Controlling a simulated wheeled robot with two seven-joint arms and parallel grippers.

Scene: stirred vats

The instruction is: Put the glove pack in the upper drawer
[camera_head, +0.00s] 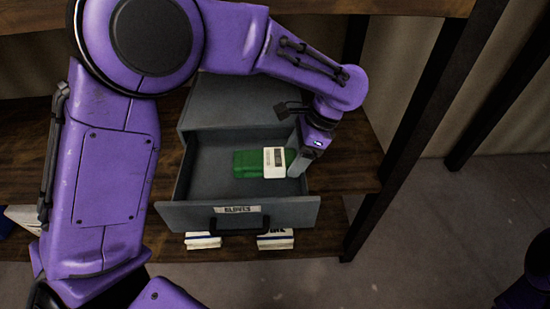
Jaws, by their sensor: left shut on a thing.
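The glove pack (250,164) is a green block with a white label, lying flat within the outline of the open drawer. The grey upper drawer (200,213) is pulled out of its cabinet and has a front label and a dark handle. My left gripper (296,165) is at the pack's right end, shut on it, near the drawer's right wall. I cannot tell whether the pack touches the drawer floor. My right gripper is out of view.
The grey cabinet (233,98) stands on a brown wooden shelf (345,160). Two pale labelled items (275,239) show below the drawer front. A dark shelf post (415,125) rises to the right of the drawer. The drawer's left part is empty.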

